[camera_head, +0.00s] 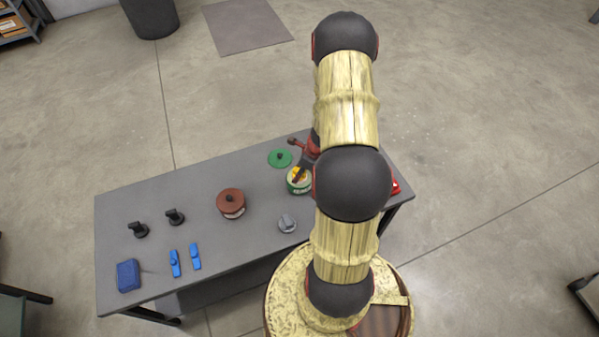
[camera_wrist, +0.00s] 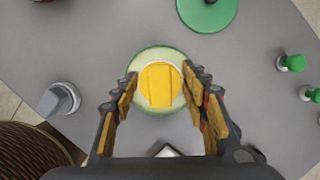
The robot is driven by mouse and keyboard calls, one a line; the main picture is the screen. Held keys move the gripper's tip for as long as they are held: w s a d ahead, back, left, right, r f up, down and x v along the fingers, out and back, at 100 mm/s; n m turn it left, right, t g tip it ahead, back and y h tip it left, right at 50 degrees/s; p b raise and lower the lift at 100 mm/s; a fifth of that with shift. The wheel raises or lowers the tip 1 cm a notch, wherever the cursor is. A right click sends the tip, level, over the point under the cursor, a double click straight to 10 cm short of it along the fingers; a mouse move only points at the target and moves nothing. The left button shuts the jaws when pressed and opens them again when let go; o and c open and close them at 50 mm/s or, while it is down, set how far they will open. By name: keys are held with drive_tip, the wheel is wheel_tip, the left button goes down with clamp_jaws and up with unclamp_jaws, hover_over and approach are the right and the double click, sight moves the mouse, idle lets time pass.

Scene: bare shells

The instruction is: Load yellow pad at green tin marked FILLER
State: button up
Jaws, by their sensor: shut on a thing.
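The green tin (camera_head: 299,188) stands open near the right end of the grey table; its marking is too small to read. In the wrist view its pale green rim (camera_wrist: 143,57) rings the yellow pad (camera_wrist: 160,84), a round disc with a raised rectangular grip. My gripper (camera_wrist: 160,82) is over the tin, its fingers shut on the yellow pad from both sides. The pad lies within the tin's outline from above; I cannot tell how deep it is or whether it touches the contents. In the head view my arm partly hides the gripper.
A green lid (camera_head: 279,158) lies behind the tin. Black knobs (camera_head: 138,229), blue pieces (camera_head: 175,263) and a blue block (camera_head: 128,275) are farther left.

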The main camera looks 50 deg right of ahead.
sight(295, 169)
idle(0.6)
wheel_tip(295, 169, up, 7)
drive_tip(key=p, duration=0.6)
idle(0.9)
